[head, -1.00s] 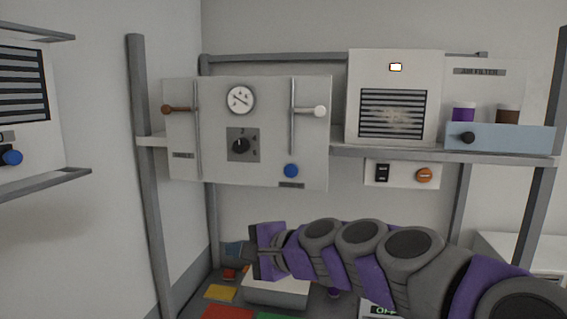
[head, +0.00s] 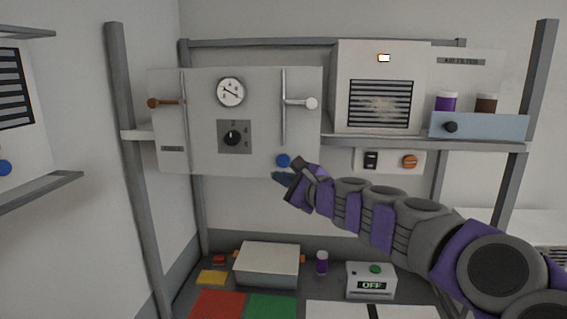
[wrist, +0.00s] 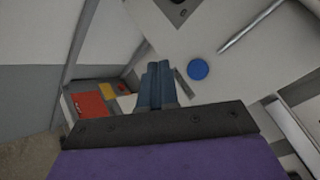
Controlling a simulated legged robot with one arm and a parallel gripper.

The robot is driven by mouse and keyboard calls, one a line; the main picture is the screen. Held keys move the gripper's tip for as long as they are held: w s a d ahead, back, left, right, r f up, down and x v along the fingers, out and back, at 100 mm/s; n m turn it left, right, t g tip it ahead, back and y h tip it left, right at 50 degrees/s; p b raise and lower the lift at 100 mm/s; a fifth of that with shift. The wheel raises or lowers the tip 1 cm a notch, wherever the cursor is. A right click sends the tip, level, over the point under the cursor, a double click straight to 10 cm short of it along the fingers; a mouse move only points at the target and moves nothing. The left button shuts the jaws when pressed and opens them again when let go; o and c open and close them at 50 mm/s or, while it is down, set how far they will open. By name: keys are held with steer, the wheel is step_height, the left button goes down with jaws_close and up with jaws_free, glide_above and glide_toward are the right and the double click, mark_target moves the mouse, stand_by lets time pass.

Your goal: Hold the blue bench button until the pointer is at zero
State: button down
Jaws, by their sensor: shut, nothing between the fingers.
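The blue bench button (head: 283,160) is at the lower right of the white panel (head: 205,130). It also shows in the wrist view (wrist: 198,69), right of my fingertips. The round gauge (head: 230,92) is near the panel's top; its dark pointer is too small to read exactly. My gripper (head: 279,178) is just below the button in the head view, fingers shut and empty. In the wrist view the shut fingers (wrist: 158,80) show a gap beside the button, and I see no contact.
The panel also has a black knob (head: 231,137), a brown lever (head: 155,103) and a white lever (head: 308,103). A grey shelf post (head: 138,180) stands at left. On the bench below are a white box (head: 267,262) and an "OFF" device (head: 371,281).

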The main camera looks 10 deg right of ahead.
mark_target(285, 166)
steer(key=w, duration=0.2)
steer(key=w+d+p, duration=0.1)
steer(key=w, duration=0.2)
steer(key=w+d+p, duration=0.1)
steer(key=w, duration=0.2)
steer(key=shift+r, duration=0.1)
steer(key=shift+w+d, duration=0.15)
steer(key=shift+d, duration=0.15)
steer(key=shift+a, duration=0.6)
steer(key=shift+d, duration=0.45)
steer(key=shift+a, duration=0.25)
steer(key=shift+d, duration=0.1)
steer(key=shift+w+p, duration=0.1)
steer(key=shift+p, duration=0.2)
